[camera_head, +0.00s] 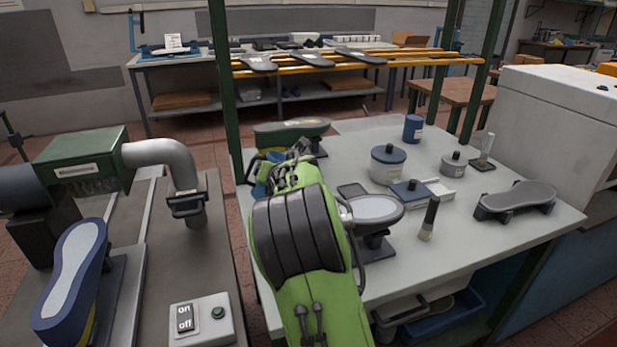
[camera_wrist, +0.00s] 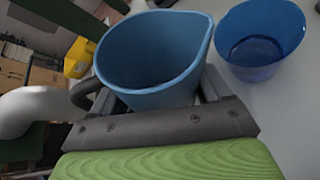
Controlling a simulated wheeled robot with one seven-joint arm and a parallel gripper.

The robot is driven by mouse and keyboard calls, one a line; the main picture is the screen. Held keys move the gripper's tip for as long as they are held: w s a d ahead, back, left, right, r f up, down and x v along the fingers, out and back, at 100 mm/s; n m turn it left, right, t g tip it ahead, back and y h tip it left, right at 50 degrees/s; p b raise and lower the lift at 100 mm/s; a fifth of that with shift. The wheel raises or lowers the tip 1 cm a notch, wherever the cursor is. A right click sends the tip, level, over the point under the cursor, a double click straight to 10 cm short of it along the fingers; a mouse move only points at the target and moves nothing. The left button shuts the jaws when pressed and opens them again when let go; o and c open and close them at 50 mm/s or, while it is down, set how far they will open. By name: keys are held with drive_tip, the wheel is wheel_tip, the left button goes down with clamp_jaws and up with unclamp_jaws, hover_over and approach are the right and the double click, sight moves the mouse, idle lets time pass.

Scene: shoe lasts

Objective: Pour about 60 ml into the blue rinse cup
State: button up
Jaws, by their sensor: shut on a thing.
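My gripper (camera_wrist: 163,100) is shut on a light blue jug (camera_wrist: 150,55) with a pouring lip at its right rim. I look into the jug's open mouth; its liquid level cannot be told. The blue rinse cup (camera_wrist: 262,42) stands on the pale tabletop just right of the jug, apart from it. The cup's bottom has a darker patch, liquid or shading. In the head view my gripper (camera_head: 290,165) reaches over the table's left part, and my green arm hides most of the jug and cup. A bit of blue shows there, but I cannot tell which vessel.
On the grey table (camera_head: 470,235) are a round-topped stand (camera_head: 375,209), a brush (camera_head: 429,218), a lidded pot (camera_head: 387,164), a blue canister (camera_head: 413,128) and a shoe sole on a stand (camera_head: 515,197). Green posts rise at the table's edges. A green machine (camera_head: 85,155) stands left.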

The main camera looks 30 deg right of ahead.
sight(278, 162)
drive_tip(key=shift+s+d+r+m+y, duration=0.1)
drive_tip(key=shift+d+r+m+y, duration=0.25)
drive_tip(key=shift+d+r, duration=0.25)
drive_tip(key=r+m+y+p, duration=0.1)
drive_tip(key=p, duration=0.1)
drive_tip(key=shift+d+r+p, duration=0.15)
drive_tip(key=shift+r+p, duration=0.15)
drive_tip(key=shift+p, duration=0.1)
drive_tip(key=shift+r+m+y+p, duration=0.25)
drive_tip(key=shift+r+m+p, duration=0.15)
drive_tip(key=shift+p, duration=0.75)
drive_tip(key=shift+f+m+y+p, duration=0.25)
drive_tip(key=shift+f+y+p, duration=0.05)
drive_tip(key=shift+f, duration=0.15)
drive_tip(key=shift+f+m+t+p, duration=0.15)
drive_tip(key=shift+m+t+p, duration=0.15)
drive_tip(key=shift+p, duration=0.3)
drive_tip(key=shift+f+m+t+y+p, duration=0.35)
drive_tip(key=shift+m+y+p, duration=0.4)
drive_tip(key=shift+p, duration=0.8)
drive_tip(key=shift+f+y+p, duration=0.15)
drive_tip(key=shift+y+p, duration=0.1)
drive_tip(key=shift+p, duration=0.25)
drive_tip(key=shift+d+r+m, duration=0.3)
drive_tip(key=shift+r+m, duration=0.05)
drive_tip(key=shift+r, duration=0.1)
